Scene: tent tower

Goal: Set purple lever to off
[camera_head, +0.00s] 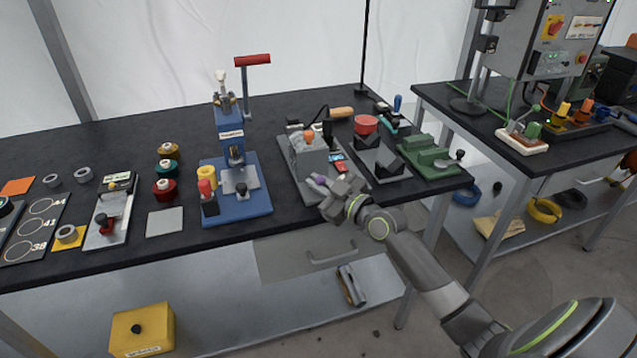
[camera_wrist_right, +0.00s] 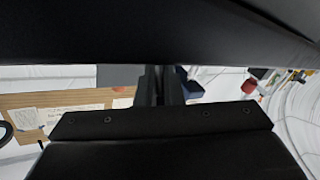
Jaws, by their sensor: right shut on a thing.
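The purple lever (camera_head: 318,179) shows as a small purple knob at the front of a grey machine (camera_head: 308,158) on the black workbench. My right gripper (camera_head: 326,190) is at the lever, shut on it, and hides most of it. Which way the lever points cannot be told. In the right wrist view dark gripper parts (camera_wrist_right: 160,88) fill the middle, and no purple shows there. My left gripper is in neither view.
A blue press (camera_head: 231,150) with a red-handled post stands left of the grey machine. Black V-blocks (camera_head: 376,160) and a green vise (camera_head: 430,158) stand right of it. A drawer (camera_head: 320,254) hangs below the bench edge. A second bench (camera_head: 540,155) stands at the right.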

